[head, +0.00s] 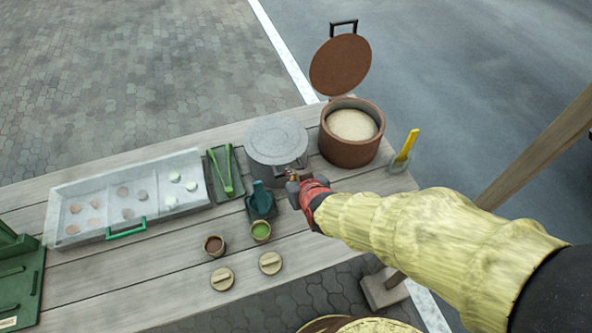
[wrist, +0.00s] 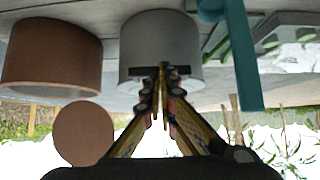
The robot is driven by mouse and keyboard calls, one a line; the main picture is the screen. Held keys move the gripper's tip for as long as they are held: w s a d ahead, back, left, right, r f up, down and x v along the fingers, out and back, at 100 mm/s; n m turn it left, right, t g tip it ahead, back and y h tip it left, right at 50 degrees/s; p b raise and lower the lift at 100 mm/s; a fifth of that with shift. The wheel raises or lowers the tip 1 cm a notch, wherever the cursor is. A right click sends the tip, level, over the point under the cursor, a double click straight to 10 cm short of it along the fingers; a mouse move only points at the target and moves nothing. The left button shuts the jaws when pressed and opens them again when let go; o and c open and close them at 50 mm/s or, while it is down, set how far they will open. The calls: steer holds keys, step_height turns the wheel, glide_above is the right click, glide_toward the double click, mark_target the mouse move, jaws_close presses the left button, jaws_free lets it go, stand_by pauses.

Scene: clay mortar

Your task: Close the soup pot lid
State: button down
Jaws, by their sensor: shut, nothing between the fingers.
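A round brown pot (head: 348,148) stands at the table's far right, filled with something pale. Its brown disc lid (head: 340,64) stands raised at the rear rim, with a dark handle at its top. In the wrist view, which is upside down, the brown pot (wrist: 45,52) and its lid (wrist: 83,135) are at the left. A grey pot (head: 277,163) with a flat grey lid (head: 276,138) in place stands left of it. My gripper (head: 291,175) is shut and empty in front of the grey pot. In the wrist view its fingertips (wrist: 162,78) overlap the grey pot's dark handle; contact is unclear.
A yellow-handled tool (head: 407,146) stands right of the brown pot. A teal-handled tool in a holder (head: 261,203) and green tongs (head: 228,170) are left of my gripper. A clear-lidded tray (head: 90,200) lies further left. Small cups and lids stand at the front.

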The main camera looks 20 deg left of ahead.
steer(key=shift+f, duration=0.45)
stand_by(0.3)
steer(key=v, duration=1.2)
